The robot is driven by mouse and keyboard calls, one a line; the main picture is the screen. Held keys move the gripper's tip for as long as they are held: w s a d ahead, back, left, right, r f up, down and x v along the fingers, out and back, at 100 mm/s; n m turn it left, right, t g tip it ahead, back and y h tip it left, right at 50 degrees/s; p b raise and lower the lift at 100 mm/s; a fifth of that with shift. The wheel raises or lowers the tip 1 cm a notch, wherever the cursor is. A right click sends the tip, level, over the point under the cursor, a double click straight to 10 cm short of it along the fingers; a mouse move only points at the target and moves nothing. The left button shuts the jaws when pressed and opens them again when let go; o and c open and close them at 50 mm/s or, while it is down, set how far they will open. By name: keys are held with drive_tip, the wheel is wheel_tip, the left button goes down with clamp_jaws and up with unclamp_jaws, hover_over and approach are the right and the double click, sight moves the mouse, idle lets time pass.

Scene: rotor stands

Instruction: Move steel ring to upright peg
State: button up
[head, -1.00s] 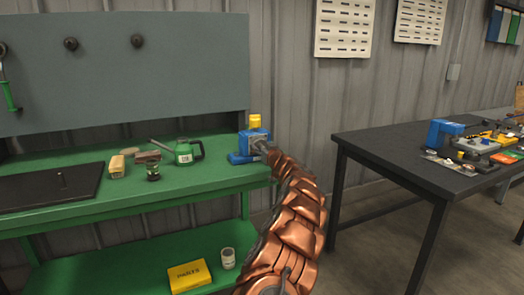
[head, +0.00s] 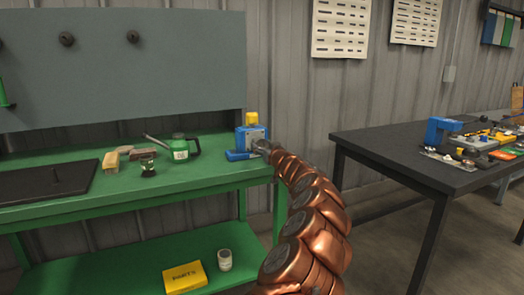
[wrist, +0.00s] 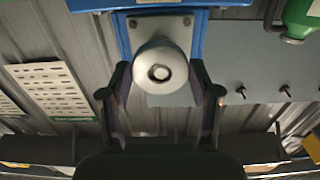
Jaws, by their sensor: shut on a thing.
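The steel ring (wrist: 146,83) is a pale round piece in the wrist view, in front of a metal plate on a blue stand. My gripper (wrist: 161,92) is shut on it, with one dark finger at each side. The blue stand (head: 238,156) is at the right end of the green bench in the head view, where my arm's end reaches it. The ring and fingers are too small to make out there.
A yellow box (head: 184,277) and a cup (head: 225,260) are below. A cluttered dark table (head: 390,150) is at right.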

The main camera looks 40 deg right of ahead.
drive_tip(key=shift+s+a+b, duration=0.15)
drive_tip(key=shift+s+b, duration=0.3)
drive_tip(key=shift+s, duration=0.05)
drive_tip(key=shift+b+v, duration=1.35)
drive_tip(key=shift+s+a+r, duration=0.1)
drive_tip(key=shift+s, duration=0.15)
drive_tip(key=shift+w, duration=0.1)
drive_tip(key=shift+p+x, duration=1.5)
drive_tip(key=shift+p, duration=0.1)
drive_tip(key=shift+p+x, duration=1.25)
drive_tip(key=shift+w, duration=0.1)
drive_tip(key=shift+s, duration=0.2)
